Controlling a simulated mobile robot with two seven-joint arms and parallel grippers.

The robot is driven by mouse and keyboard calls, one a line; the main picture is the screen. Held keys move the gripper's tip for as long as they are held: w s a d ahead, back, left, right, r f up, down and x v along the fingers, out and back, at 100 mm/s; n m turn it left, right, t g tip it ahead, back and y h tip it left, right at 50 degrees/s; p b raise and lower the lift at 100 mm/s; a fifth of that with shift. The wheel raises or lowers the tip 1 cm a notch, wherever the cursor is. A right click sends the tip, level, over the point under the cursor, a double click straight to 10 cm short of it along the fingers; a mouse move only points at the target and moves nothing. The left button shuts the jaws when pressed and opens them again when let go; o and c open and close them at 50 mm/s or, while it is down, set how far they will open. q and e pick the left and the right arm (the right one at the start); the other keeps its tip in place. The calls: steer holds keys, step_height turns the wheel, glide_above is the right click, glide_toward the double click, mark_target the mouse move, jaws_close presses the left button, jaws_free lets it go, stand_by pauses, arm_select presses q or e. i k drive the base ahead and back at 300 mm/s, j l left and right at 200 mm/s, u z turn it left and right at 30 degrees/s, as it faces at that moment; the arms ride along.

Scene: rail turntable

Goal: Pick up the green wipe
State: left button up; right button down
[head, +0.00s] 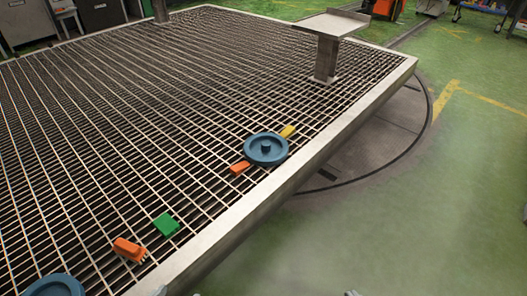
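The green wipe (166,224) is a small, flat, bright green piece. It lies on the metal grating near its front right edge, with nothing on top of it. Only small grey tips show at the bottom edge of the head view, perhaps of my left gripper (160,291) and my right gripper (352,293). Both are well short of the wipe and apart from it. The rest of them is out of frame, so their opening does not show.
An orange brush-like piece (130,249) lies just left of the wipe. A blue round disc (55,286) is cut off at lower left. Another blue disc (265,148) sits farther back, between an orange piece (239,167) and a yellow piece (287,131). A metal frame (222,232) edges the grating (150,120).

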mark_target(165, 224)
steer(key=i+l, duration=0.15)
steer(key=l, duration=0.2)
steer(key=i+l, duration=0.1)
steer(key=l, duration=0.3)
steer(key=i+l, duration=0.15)
steer(key=l, duration=0.2)
steer(key=i+l, duration=0.15)
steer(key=l, duration=0.25)
steer(key=i+l, duration=0.1)
steer(key=l, duration=0.25)
steer(key=i+u, duration=0.15)
steer(key=u, duration=1.05)
steer(key=i+u, duration=0.3)
steer(key=i, duration=0.55)
